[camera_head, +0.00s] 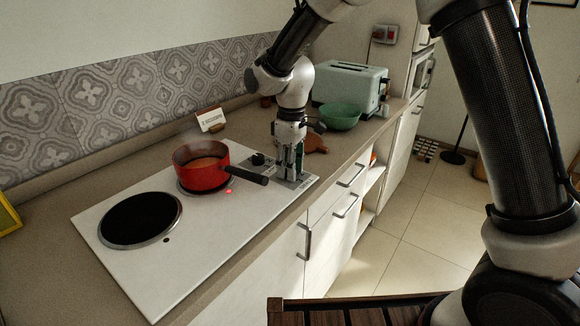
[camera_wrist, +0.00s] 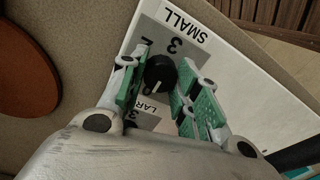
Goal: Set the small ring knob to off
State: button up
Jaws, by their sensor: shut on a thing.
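The small ring knob (camera_wrist: 159,74) is black and sits beside the printed word SMALL in the wrist view. Digits 3 and 2 show near it; its exact setting is hard to read. My gripper (camera_wrist: 162,82) has its green-padded fingers on either side of this knob, shut on it. In the head view my gripper (camera_head: 289,172) points down at the control panel at the cooktop's right end and hides the knob. A red pot (camera_head: 201,174) sits on the small ring, its black handle reaching toward my gripper. A red light (camera_head: 229,192) glows beside that ring.
Another black knob (camera_head: 258,159) stands left of my gripper. The large ring (camera_head: 140,218) is bare. A green bowl (camera_head: 339,116) and a pale green toaster (camera_head: 351,87) stand behind on the counter. A small white sign (camera_head: 210,119) stands near the tiled wall.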

jog(key=o, duration=1)
jog(key=r, duration=1.2)
jog(key=shift+w+d, duration=0.15)
jog(key=shift+w, duration=0.2)
